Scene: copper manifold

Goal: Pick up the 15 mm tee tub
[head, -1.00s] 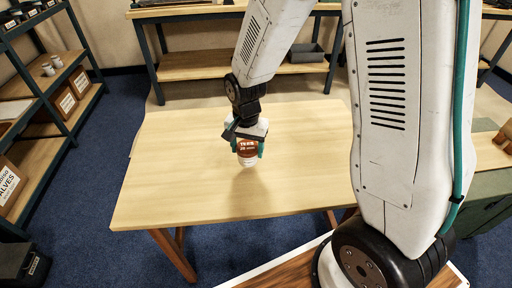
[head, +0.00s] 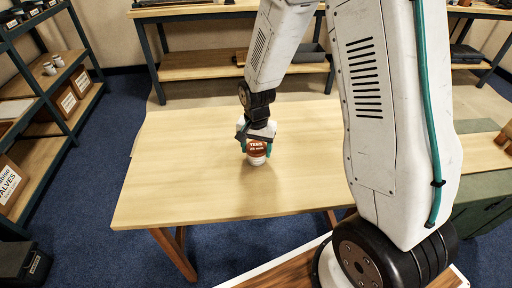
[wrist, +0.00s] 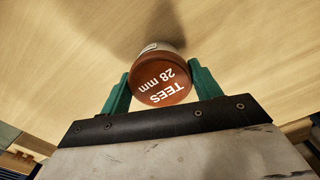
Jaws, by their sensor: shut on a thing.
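A white tub with a red-brown label and lid (head: 257,152) is between the green fingers of my gripper (head: 256,146) over the light wooden table (head: 180,185). In the wrist view the tub's round lid (wrist: 162,84) reads "TEES 28 mm", not 15 mm. My gripper (wrist: 161,92) is shut on the tub, one finger on each side. The tub looks about upright. I cannot tell whether its base touches the table or is slightly above it. No tub marked 15 mm can be made out.
The rest of the tabletop is clear. A shelf rack (head: 50,135) with boxes and small tubs stands at the left. A workbench (head: 205,70) with a grey tray (head: 305,52) on its lower shelf stands behind. A green cabinet (head: 480,195) is at the right.

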